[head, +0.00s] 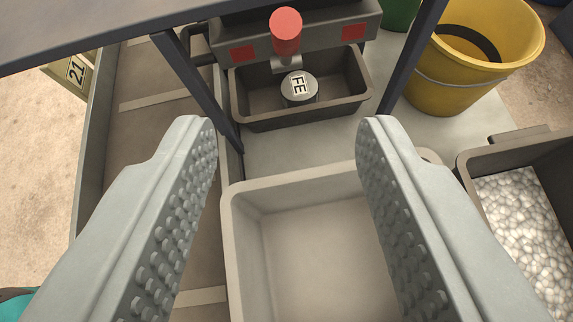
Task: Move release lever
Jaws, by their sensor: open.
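A lever with a red cylindrical grip (286,32) stands at the top middle, in front of a grey housing with two red squares. A short metal piece joins the grip's lower end. Below it a round metal weight (299,88) labelled "FE" sits in or over a dark bin (262,122). My gripper (288,128) is open and empty, its two studded grey fingers wide apart in the foreground. The lever lies beyond the fingertips, between them in the picture and untouched.
An empty pale tray (245,190) lies below my fingers. A yellow bucket (440,85) stands at upper right, and a dark bin of white pebbles (525,215) at right. Dark frame posts (195,85) and (408,55) flank the lever area. A long brown trough (130,150) runs along the left.

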